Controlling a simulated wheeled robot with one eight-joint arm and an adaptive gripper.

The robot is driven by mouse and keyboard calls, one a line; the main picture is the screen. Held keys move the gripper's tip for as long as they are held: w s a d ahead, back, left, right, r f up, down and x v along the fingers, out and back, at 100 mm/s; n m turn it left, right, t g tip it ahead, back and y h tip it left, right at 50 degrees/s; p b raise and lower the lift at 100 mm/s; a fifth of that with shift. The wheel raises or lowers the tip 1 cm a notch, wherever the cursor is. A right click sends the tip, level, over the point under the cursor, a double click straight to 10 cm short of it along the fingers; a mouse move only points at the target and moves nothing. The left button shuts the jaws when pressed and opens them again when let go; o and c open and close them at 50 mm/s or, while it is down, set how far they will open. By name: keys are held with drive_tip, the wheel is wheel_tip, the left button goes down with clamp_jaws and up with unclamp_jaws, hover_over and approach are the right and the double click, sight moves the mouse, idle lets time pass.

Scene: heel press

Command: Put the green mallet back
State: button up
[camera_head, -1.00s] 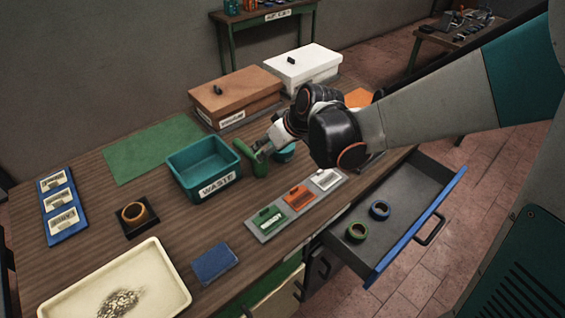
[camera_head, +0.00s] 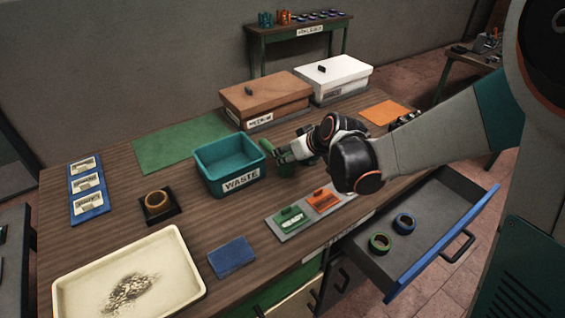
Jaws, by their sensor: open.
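The green mallet (camera_head: 269,147) is on the wooden table, just right of the teal waste bin; only part of it shows beside my gripper. My gripper (camera_head: 284,154) is open at the mallet, low over the table. I cannot tell whether the fingers touch the mallet or stand around it. The grey label strip (camera_head: 275,228) lies at the table's front edge with a green plate (camera_head: 290,218) and an orange plate (camera_head: 323,200); my arm hides its right end.
The waste bin (camera_head: 230,167) stands close left of my gripper. Brown (camera_head: 265,97) and white (camera_head: 338,75) lidded boxes stand behind. An open drawer (camera_head: 440,205) with green and blue rings juts out at right. A cream tray (camera_head: 75,277) lies front left.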

drive_tip(key=b+x, duration=0.2)
drive_tip(key=x, duration=0.3)
drive_tip(key=shift+a+r, duration=0.1)
drive_tip(key=shift+a, duration=0.05)
drive_tip(key=shift+r, duration=0.1)
clamp_jaws()
